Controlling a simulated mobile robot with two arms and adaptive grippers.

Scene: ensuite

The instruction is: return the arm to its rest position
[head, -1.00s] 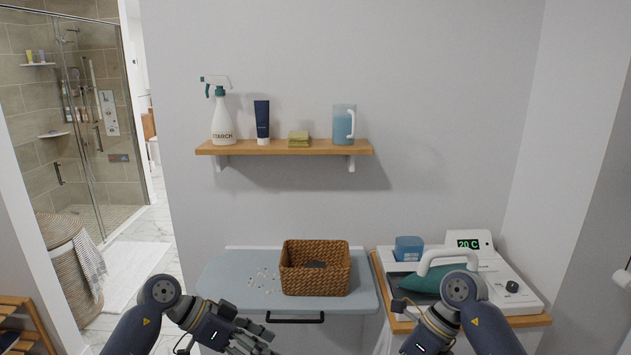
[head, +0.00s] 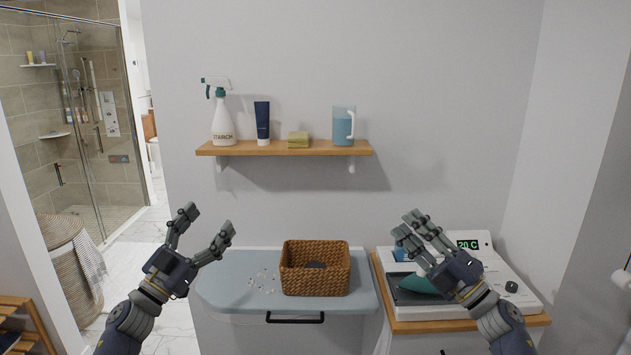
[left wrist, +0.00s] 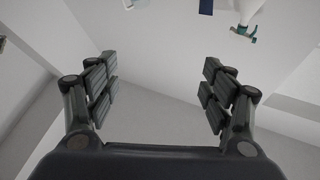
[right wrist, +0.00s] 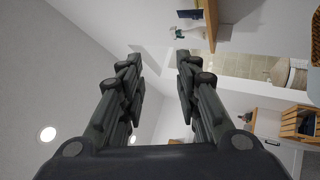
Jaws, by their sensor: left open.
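My left gripper (head: 209,221) is raised at the left of the head view, in front of the wall and left of the wicker basket. Its fingers are spread wide and empty, as the left wrist view (left wrist: 160,85) also shows. My right gripper (head: 407,224) is raised at the right, in front of the worktop with the iron. Its fingers point up and to the left. In the right wrist view (right wrist: 160,65) they are apart, with a narrower gap and nothing between them.
A wicker basket (head: 315,271) sits on the blue-grey cabinet top (head: 220,296), with small pale bits beside it. A wall shelf (head: 285,148) holds a spray bottle, tube, sponge and jug. The right gripper partly hides the iron (head: 420,284) on its station (head: 518,295).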

